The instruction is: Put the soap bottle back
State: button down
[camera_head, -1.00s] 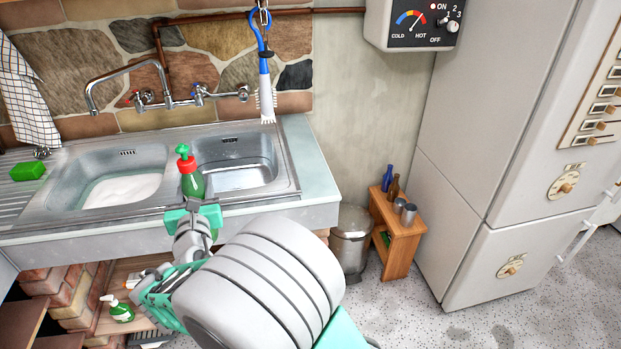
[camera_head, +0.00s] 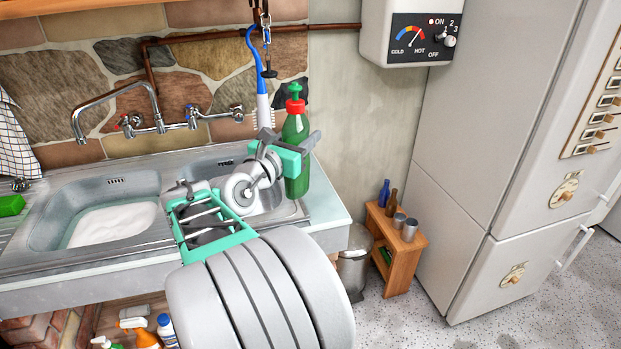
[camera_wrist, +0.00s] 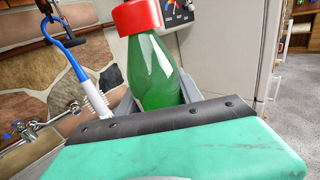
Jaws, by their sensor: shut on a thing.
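The soap bottle (camera_head: 296,130) is green with a red collar and a green pump top. It is upright in my gripper (camera_head: 290,150), in front of the wall at the right end of the sink (camera_head: 165,232). My gripper is shut on the bottle's body. In the wrist view the bottle (camera_wrist: 158,72) stands between the fingers, its pump top cut off by the picture edge. Whether its base touches the counter (camera_head: 328,200) I cannot tell; it looks held above it.
A blue-and-white brush (camera_head: 262,100) hangs on the wall just left of the bottle. The tap (camera_head: 150,100) stands behind the basins. Several bottles (camera_head: 140,330) sit below the sink. A bin (camera_head: 354,265) and a small wooden stand (camera_head: 402,255) are right of it, beside the fridge (camera_head: 480,180).

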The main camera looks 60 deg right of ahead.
jog(key=s+d+f, duration=0.1)
jog(key=d+f, duration=1.1)
jog(key=d, duration=0.1)
jog(key=shift+d+f, duration=0.15)
jog(key=shift+f, duration=0.25)
jog(key=c, duration=0.8)
grip_release()
jog(key=shift+f, duration=0.1)
